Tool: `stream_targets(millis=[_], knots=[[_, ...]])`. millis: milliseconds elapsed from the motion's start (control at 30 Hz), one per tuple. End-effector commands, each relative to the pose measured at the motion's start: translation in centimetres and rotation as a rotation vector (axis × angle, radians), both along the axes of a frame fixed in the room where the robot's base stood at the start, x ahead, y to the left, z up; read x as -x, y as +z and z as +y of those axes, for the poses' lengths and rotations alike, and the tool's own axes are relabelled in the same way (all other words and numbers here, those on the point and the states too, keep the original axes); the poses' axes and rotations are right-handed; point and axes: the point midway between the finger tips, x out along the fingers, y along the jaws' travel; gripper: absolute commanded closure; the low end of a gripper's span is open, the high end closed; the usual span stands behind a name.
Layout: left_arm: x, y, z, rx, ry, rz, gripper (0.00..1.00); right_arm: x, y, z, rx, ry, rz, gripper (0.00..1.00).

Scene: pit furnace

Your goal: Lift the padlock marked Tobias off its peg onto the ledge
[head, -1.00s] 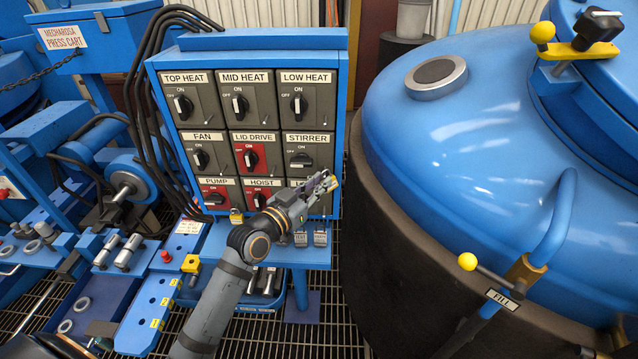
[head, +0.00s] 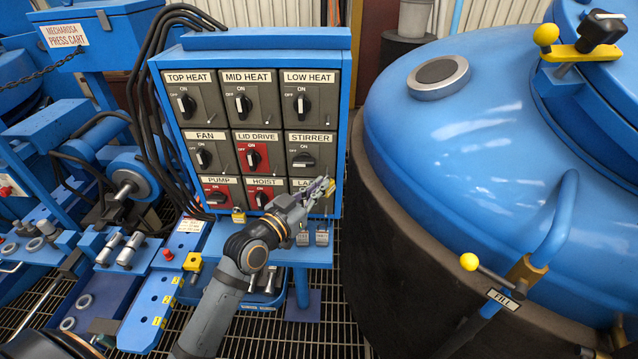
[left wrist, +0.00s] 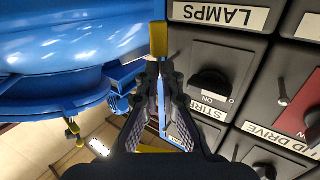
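A small yellow padlock-like block (left wrist: 158,38) shows in the left wrist view, at the panel edge beside the LAMPS label. I cannot read a name on it, and its shackle and peg are not visible. My left gripper (head: 322,190) is in front of the panel's lower right corner. In the left wrist view its fingers (left wrist: 159,66) stand a little apart, with the block just beyond the tips; contact is unclear. A brass padlock (head: 238,215) is at the panel's lower left, by the blue ledge (head: 225,238). Two grey padlock-like pieces (head: 321,237) are at the ledge's right end.
The switch panel (head: 250,45) stands behind the gripper, with projecting knobs such as STIRRER (head: 303,160). The large blue furnace lid (head: 460,130) is close on the right. A blue rail with numbered yellow tags (head: 152,305) is at lower left.

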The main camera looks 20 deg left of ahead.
Motion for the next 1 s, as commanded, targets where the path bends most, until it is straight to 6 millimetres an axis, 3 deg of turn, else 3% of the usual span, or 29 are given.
stream_targets(millis=[1000], knots=[[3.3, -0.1, -1.0, 0.001, -0.001, 0.003, 1.00, -0.1, -0.4, 0.0, 0.000, 0.000, -0.001, 0.60]])
